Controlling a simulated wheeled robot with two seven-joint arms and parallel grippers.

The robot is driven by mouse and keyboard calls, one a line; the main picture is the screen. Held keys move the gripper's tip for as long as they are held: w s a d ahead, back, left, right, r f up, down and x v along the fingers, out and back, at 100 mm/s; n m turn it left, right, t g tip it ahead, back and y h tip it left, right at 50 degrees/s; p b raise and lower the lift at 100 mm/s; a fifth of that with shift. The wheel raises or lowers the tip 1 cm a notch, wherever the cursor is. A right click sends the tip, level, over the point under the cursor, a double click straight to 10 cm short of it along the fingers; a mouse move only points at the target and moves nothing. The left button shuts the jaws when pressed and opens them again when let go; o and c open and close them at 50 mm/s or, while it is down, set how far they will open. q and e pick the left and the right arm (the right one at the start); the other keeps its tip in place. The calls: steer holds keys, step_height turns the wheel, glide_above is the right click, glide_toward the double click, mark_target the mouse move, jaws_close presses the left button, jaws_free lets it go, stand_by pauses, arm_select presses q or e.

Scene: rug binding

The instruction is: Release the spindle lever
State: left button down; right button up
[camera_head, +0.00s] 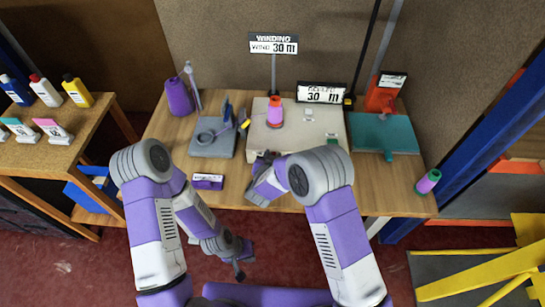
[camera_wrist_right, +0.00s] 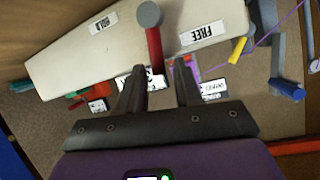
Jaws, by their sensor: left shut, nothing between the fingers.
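The spindle lever (camera_wrist_right: 153,48), a red stem with a round grey knob, shows in the right wrist view on the beige winder housing (camera_wrist_right: 80,62). It stands between a HOLD label (camera_wrist_right: 102,25) and a FREE label (camera_wrist_right: 198,33). My right gripper (camera_wrist_right: 160,66) is open, and the stem appears in the gap between its fingers; I cannot tell whether they touch it. In the head view my right gripper (camera_head: 264,160) is at the housing's front edge and the lever is hidden. My left gripper (camera_head: 239,272) is shut and empty, low in front of the table.
A grey device (camera_head: 212,138) is left, a teal plate (camera_head: 385,135) right. A purple-green spool (camera_head: 428,181) is near the right edge.

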steer(key=shift+o, duration=0.3)
steer(key=v, duration=0.7)
steer(key=shift+s+p, duration=0.25)
steer(key=shift+p, duration=0.2)
steer(key=shift+r, duration=0.1)
